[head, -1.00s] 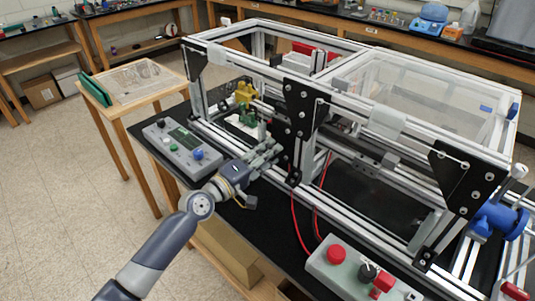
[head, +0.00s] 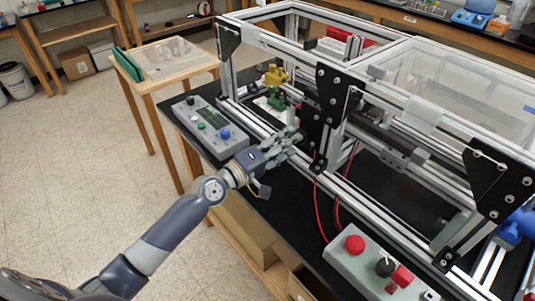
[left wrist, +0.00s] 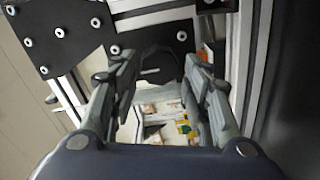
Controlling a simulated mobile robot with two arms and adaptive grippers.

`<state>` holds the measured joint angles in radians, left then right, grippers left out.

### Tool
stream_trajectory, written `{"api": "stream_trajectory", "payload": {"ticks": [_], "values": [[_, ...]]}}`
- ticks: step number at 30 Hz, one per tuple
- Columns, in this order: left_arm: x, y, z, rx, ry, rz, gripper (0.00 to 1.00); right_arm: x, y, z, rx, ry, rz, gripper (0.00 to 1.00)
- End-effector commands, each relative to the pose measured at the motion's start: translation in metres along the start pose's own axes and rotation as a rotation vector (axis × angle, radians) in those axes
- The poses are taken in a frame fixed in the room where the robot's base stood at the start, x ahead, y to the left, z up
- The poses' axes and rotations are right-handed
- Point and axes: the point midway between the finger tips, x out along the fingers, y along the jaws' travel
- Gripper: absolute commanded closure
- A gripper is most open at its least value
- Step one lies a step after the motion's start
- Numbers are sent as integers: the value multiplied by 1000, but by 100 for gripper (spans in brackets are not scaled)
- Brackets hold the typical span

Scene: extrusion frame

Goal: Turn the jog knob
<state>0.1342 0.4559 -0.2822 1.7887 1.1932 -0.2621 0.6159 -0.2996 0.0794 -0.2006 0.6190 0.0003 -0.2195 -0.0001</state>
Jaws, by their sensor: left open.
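No knob is labelled as the jog knob. A grey control box (head: 355,262) at the front carries a black knob (head: 385,267) between a red mushroom button (head: 355,244) and a red switch (head: 403,276). A second grey box (head: 203,140) at the back left has a small black knob (head: 190,100), a blue knob or button (head: 225,134) and a green one. My left gripper (head: 295,136) is open and empty, beside the frame's lower rail, right of the second box. In the left wrist view its fingers (left wrist: 160,75) are apart. My right gripper is not seen.
The aluminium extrusion frame (head: 375,220) with black plates (head: 333,97) stands close to my left gripper. Red cables (head: 318,205) hang between gripper and front box. A yellow part (head: 276,76) and a green part sit inside the frame.

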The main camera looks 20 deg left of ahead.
Motion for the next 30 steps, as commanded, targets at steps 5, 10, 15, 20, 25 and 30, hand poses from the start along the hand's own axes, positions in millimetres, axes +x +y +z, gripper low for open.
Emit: {"api": "stream_trajectory", "payload": {"ticks": [5,10,15,20,25,30], "values": [[-40,-2,0,3,-2,-5,56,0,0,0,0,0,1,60],[-68,-1,0,4,-3,-3,56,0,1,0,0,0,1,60],[-82,-1,0,2,-3,0,56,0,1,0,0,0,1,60],[-88,0,0,0,-1,0,56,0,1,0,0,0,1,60],[-90,0,0,-2,0,0,56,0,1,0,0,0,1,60],[-90,0,0,-2,0,0,56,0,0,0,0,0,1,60]]}}
